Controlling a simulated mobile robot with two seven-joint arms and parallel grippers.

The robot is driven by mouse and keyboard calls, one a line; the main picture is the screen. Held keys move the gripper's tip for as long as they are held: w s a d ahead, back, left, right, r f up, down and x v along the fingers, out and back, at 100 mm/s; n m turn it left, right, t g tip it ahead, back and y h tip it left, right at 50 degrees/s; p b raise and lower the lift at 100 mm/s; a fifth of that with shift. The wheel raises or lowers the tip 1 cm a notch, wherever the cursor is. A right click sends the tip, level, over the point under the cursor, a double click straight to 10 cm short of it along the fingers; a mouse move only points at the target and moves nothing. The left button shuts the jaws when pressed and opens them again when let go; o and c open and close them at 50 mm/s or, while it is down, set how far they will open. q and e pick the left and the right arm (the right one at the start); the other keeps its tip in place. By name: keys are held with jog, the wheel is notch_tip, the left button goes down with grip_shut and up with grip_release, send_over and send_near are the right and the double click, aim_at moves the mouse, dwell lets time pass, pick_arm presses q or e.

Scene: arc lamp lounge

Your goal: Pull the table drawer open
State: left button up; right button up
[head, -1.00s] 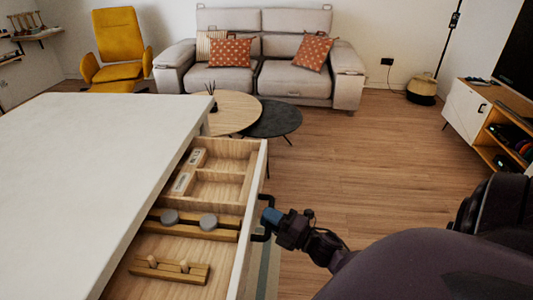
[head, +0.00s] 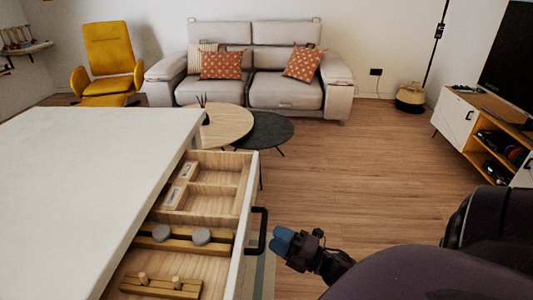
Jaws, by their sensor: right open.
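The table (head: 75,185) has a white top and fills the left of the head view. Its drawer (head: 242,206) stands pulled out on the table's right side, showing its wooden inside. A black bar handle (head: 262,231) is on the drawer's outer face. My right gripper (head: 277,241), with blue fingertips, is open just to the right of the handle, with a small gap between them. It holds nothing. My left gripper is not in view.
The drawer holds two wooden racks, one with grey round pieces (head: 200,236) and one with pegs (head: 160,286), plus small pale blocks (head: 180,185). Round coffee tables (head: 264,131) and a sofa (head: 285,92) stand beyond. Wooden floor (head: 365,165) is clear to the right.

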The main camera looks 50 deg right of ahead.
jog(key=v, duration=0.6)
dwell(0.6)
notch_tip(320, 180, down, 5)
jog(key=a+m+g+h, duration=0.1)
jog(key=m+g+h, duration=0.5)
jog(key=m, duration=0.9)
jog(key=s+a+f+m+g+p, duration=0.1)
jog(key=s+a+m, duration=0.3)
jog(key=a, duration=0.8)
jog(key=shift+s+a+g+y+p, duration=0.15)
jog(key=shift+s+g+y+p, duration=0.3)
jog(key=shift+g+p, duration=0.2)
